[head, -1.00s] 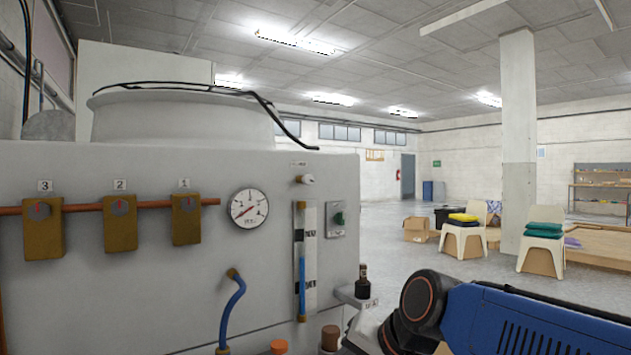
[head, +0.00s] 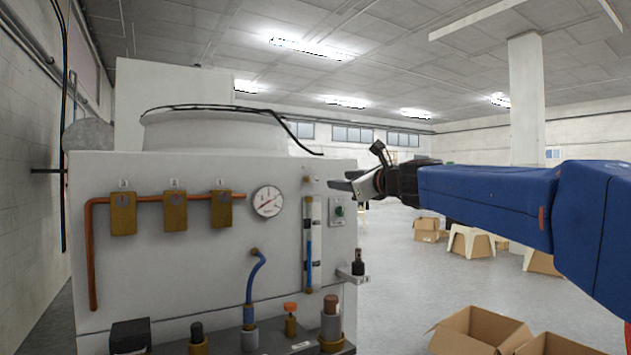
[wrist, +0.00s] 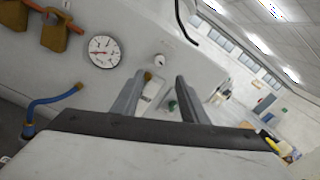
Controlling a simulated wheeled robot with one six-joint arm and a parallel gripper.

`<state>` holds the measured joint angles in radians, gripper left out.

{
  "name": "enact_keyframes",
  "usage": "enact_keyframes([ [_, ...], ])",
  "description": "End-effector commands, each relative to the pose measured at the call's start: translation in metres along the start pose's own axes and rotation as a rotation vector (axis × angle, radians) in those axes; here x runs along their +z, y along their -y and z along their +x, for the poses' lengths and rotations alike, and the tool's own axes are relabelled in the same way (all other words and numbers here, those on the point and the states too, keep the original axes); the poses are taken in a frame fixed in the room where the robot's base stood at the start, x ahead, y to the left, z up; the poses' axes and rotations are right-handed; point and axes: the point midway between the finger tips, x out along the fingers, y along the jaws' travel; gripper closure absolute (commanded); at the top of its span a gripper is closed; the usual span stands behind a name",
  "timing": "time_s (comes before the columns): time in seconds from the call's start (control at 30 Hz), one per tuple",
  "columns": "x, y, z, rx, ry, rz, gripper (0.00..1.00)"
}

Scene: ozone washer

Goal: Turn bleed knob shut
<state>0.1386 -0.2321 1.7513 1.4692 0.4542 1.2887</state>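A small pale knob (head: 308,181), which appears to be the bleed knob, sticks out of the grey panel above the sight tube (head: 309,240). In the wrist view the knob (wrist: 160,60) shows just beyond and between the fingertips, as a white round end with a dark centre. My gripper (head: 342,181) is to the right of the knob in the head view, at about its height. In the wrist view my gripper (wrist: 164,82) has its two fingers apart with nothing between them. I cannot tell which way the knob is turned.
A pressure gauge (head: 268,201) is left of the knob, and a green switch (head: 339,211) is below right. A small shelf with a black fitting (head: 357,263) juts out at the panel's right edge. Open cardboard boxes (head: 480,330) stand on the floor at right.

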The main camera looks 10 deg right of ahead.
Motion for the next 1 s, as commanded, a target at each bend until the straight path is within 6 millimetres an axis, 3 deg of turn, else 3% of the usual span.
enact_keyframes([
  [0.7, -0.001, -0.001, 0.121, 0.003, -0.001, -0.004, 0.6],
  [1.0, -0.001, -0.001, 0.155, 0.002, -0.001, -0.005, 0.6],
])
